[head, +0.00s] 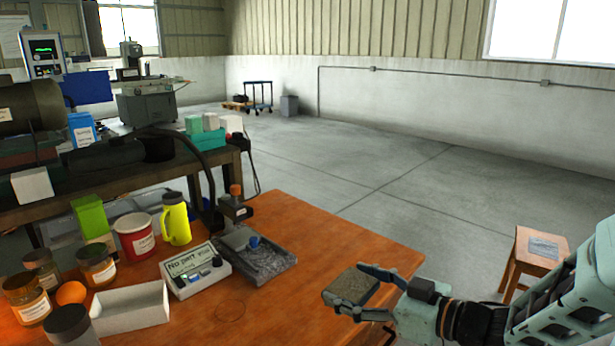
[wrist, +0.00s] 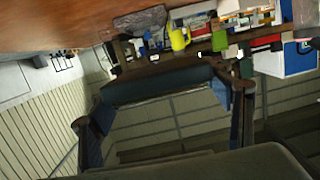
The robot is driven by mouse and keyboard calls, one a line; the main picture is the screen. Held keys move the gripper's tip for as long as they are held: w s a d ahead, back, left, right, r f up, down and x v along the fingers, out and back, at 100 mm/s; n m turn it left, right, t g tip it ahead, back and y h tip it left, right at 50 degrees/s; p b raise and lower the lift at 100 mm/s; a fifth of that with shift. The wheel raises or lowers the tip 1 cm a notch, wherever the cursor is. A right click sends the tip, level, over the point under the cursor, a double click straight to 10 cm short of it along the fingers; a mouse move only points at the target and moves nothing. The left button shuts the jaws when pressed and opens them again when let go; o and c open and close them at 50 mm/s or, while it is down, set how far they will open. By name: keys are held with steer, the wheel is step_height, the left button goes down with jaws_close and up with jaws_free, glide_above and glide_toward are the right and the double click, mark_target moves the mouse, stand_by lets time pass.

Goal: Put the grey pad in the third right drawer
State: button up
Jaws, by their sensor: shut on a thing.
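The grey pad (head: 349,286) is a flat, grey-brown square block at the lower middle right of the head view. My gripper (head: 362,292) is shut on it, with one finger at each side, and holds it by the right front edge of the orange-brown table. Whether the pad touches the table top is hard to tell. In the wrist view the two dark fingers of my gripper (wrist: 165,110) reach up from the sides; I cannot make out the pad there for certain. No drawer, and so no third right drawer, shows in either view.
The orange-brown table (head: 310,235) carries a grey metal tray (head: 262,262), a white labelled box (head: 195,270), a yellow jug (head: 175,224), a white open container (head: 130,308) and several jars. A wooden stool (head: 535,262) stands at right. Open concrete floor lies behind.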

mark_target(363, 276)
steer(key=shift+n+g+y, duration=0.5)
steer(key=shift+g, duration=0.2)
steer(key=w+d+f, duration=0.1)
steer(key=f, duration=0.1)
steer(key=w+d+f, duration=0.1)
steer(key=f, duration=0.1)
steer(key=w+d+f, duration=0.1)
steer(key=d+f, duration=0.1)
steer(key=shift+w+f, duration=0.2)
steer(key=shift+f, duration=0.1)
step_height(363, 276, up, 20)
steer(key=p, duration=2.7)
steer(key=shift+w+d+p, duration=0.15)
steer(key=shift+p, duration=0.2)
steer(key=shift+f, duration=0.15)
